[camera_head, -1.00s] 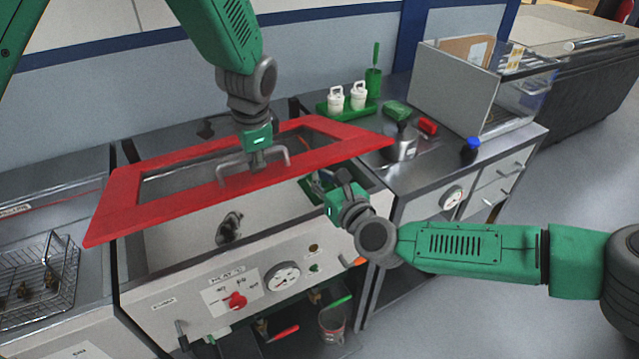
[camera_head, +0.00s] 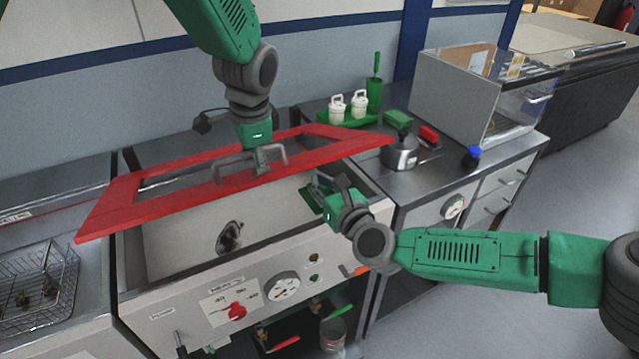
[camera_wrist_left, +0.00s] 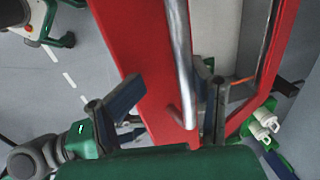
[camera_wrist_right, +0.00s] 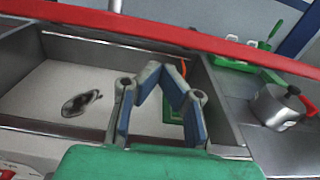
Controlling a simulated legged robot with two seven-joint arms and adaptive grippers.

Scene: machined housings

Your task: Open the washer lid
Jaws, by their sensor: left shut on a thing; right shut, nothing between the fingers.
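The washer lid is a red frame with a window (camera_head: 125,203); in the head view it is raised and tilted above the washer tub (camera_head: 180,235). Its grey bar handle (camera_head: 218,176) sits on the frame's front part. My left gripper (camera_head: 262,168) is at the handle, shut on it; the handle also shows in the left wrist view (camera_wrist_left: 180,60). My right gripper (camera_head: 318,185) is shut and empty, below the lid's right end, over the tub's right side. In the right wrist view the lid's red edge (camera_wrist_right: 190,38) crosses above my right gripper (camera_wrist_right: 160,75).
A steel pot (camera_head: 402,155) and white bottles on a green tray (camera_head: 345,121) stand on the right counter. A wire basket (camera_head: 35,285) lies at left. The floor at right is clear.

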